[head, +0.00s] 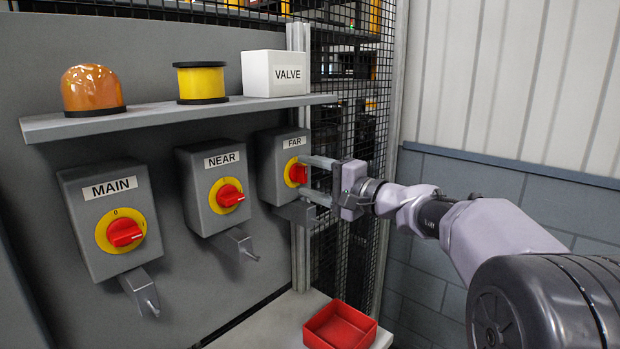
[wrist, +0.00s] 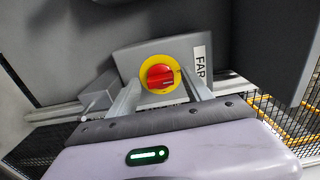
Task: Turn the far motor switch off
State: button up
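The far motor switch (head: 297,173) is a red knob on a yellow disc, on a grey box (head: 268,190) labelled FAR. My gripper (head: 308,177) reaches it from the right, with one finger above the knob and one below. In the wrist view the red knob (wrist: 160,76) sits between the two spread fingers (wrist: 163,90). The fingers look open, with gaps to the knob; whether a fingertip touches the box is not clear. The knob's handle lies roughly sideways in the head view. Its position marks are too small to read.
The NEAR switch (head: 228,195) and MAIN switch (head: 124,232) are to the left, with grey hasps below the boxes. A shelf (head: 180,113) above holds an orange beacon (head: 91,88), a yellow spool (head: 201,81) and a VALVE box (head: 275,74). A red tray (head: 340,327) is below.

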jog(key=p+v, duration=0.1)
jog(key=v, duration=1.6)
jog(key=shift+d, duration=0.2)
jog(key=shift+s, duration=0.15)
